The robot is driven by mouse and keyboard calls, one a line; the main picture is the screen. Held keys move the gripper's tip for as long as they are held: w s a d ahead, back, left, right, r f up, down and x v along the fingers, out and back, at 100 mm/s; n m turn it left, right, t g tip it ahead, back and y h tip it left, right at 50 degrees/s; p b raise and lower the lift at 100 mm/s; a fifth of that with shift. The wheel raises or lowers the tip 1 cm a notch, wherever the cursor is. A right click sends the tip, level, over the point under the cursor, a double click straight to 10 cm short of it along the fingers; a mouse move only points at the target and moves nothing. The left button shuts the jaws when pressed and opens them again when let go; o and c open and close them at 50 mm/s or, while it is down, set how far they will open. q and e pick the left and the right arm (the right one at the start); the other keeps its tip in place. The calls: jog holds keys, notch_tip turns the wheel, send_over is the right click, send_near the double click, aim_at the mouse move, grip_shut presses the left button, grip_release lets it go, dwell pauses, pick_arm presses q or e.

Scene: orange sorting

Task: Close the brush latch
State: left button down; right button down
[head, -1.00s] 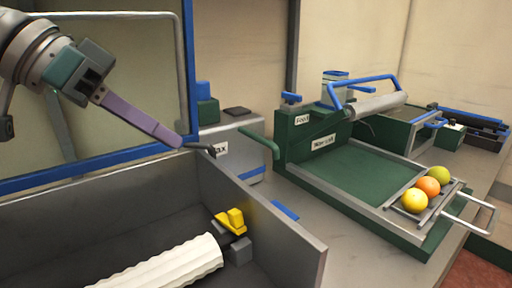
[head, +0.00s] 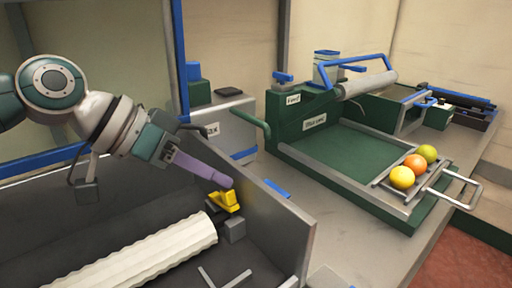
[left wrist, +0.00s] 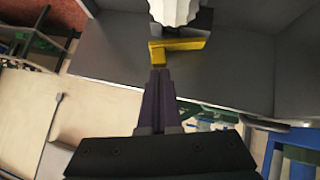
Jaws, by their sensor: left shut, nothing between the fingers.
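The yellow brush latch (head: 229,201) sits on a grey block (head: 234,230) at the right end of the white ribbed brush roller (head: 150,256), inside the grey bin. My left gripper (head: 230,183) is shut and empty, its purple fingertips right at the top of the latch in the head view. In the left wrist view the closed fingertips (left wrist: 160,73) point at the short arm of the L-shaped latch (left wrist: 178,47), very close to it. I cannot tell if they touch. The white roller end (left wrist: 174,10) shows beyond the latch. My right gripper is not in view.
The grey bin's right wall (head: 265,215) stands close beside the latch. Right of it is a green tray machine (head: 345,160) with several citrus fruits at its front. A blue-framed clear panel (head: 181,60) stands behind the bin. Metal bars (head: 232,278) lie at the bin's front.

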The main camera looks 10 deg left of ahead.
pick_arm(q)
jog(key=shift+s+d+y+p, duration=0.25)
jog(key=shift+y+p, duration=0.05)
jog(key=shift+p, duration=0.75)
jog(key=shift+s+d+f+m+t, duration=0.1)
jog(key=shift+d+f+m+t, duration=0.1)
jog(key=shift+m+t, duration=0.1)
jog(key=shift+s+d+f, duration=0.15)
jog(key=shift+d+f, duration=0.1)
jog(key=shift+f, duration=0.3)
jog(key=shift+s+d+f, duration=0.1)
jog(key=shift+s+d, duration=0.1)
jog(key=shift+w+a+b, duration=0.15)
jog(key=shift+b, duration=0.15)
